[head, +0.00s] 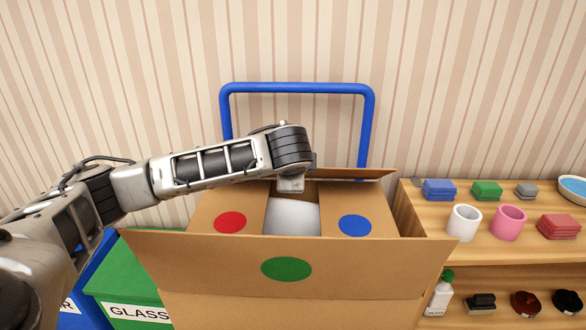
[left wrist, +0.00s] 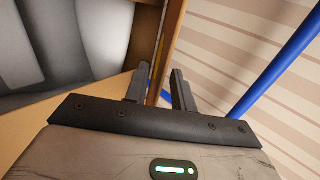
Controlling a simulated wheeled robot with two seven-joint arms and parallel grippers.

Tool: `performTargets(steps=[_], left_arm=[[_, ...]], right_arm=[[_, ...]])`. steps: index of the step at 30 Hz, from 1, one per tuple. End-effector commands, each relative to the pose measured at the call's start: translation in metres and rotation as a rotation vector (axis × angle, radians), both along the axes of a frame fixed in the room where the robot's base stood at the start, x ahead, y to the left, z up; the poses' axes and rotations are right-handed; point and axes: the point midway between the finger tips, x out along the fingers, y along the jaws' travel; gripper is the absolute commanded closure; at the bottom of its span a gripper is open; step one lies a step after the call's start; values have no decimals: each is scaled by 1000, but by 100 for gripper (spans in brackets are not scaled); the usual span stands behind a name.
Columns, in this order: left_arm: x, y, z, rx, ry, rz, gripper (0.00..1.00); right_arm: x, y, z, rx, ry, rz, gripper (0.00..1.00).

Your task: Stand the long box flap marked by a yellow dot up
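An open-topped cardboard box (head: 290,310) stands in front of me. Its near long flap (head: 200,258) bears a green dot and leans outward toward me. My right gripper is out of view.
Short flaps with a red dot (head: 230,222) and a blue dot (head: 355,226) lie inward over a pale item (head: 292,217). A blue tube frame (head: 297,88) stands behind. A shelf (head: 425,215) with several items is close right; a green GLASS bin (head: 115,283) is left.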

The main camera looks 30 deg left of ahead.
Motion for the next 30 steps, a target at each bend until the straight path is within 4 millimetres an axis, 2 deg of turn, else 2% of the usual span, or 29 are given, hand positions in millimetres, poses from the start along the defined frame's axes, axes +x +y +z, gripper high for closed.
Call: performTargets(steps=[9, 12, 30], left_arm=[[2, 1, -2, 0, -1, -1, 75], [2, 1, -1, 0, -1, -1, 100], [2, 1, -1, -1, 0, -1, 100]], right_arm=[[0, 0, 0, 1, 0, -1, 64], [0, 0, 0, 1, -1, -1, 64], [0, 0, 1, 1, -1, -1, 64]])
